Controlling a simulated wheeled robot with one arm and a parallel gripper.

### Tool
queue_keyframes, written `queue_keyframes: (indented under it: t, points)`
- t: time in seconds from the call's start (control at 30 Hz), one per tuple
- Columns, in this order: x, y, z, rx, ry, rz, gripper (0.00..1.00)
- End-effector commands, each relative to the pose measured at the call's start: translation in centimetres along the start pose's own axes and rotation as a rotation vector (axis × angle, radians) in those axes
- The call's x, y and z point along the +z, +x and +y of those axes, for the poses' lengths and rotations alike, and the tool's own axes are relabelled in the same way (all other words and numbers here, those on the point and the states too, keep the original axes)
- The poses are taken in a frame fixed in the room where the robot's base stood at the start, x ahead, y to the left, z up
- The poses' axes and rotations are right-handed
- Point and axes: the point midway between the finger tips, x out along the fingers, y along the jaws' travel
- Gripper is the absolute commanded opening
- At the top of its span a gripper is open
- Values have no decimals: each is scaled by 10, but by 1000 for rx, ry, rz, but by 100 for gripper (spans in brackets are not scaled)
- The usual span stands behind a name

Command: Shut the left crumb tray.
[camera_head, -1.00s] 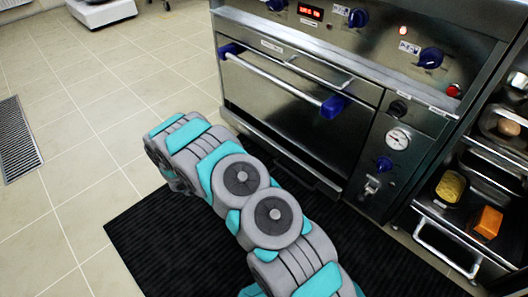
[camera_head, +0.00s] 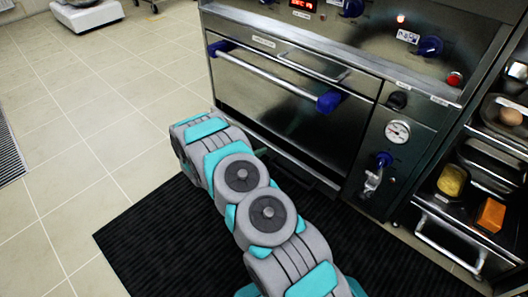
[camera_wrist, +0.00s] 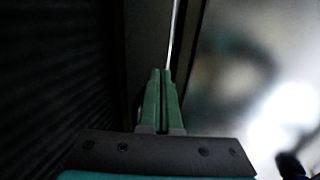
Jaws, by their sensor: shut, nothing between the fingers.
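A steel range (camera_head: 290,85) stands at the upper middle of the head view. A shallow labelled front with a thin silver handle (camera_head: 313,66) runs above its oven door. A low dark strip (camera_head: 305,172) lies under the door. I cannot read which of these is the left crumb tray, nor tell whether it stands out.
The oven door handle (camera_head: 265,72) has blue ends and juts out. A black ribbed mat (camera_head: 165,235) covers the floor before the range. A rack with food pans (camera_head: 470,200) stands at the right. Tiled floor (camera_head: 100,120) is clear at the left.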

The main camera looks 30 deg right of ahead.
Motion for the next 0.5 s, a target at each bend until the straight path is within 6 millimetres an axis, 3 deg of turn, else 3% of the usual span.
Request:
queue_keyframes:
  t: [0.2, 0.5]
  points:
    - [-1, 16, -5, 1, 1, 2, 0]
    - [0, 17, -6, 0, 0, 0, 0]
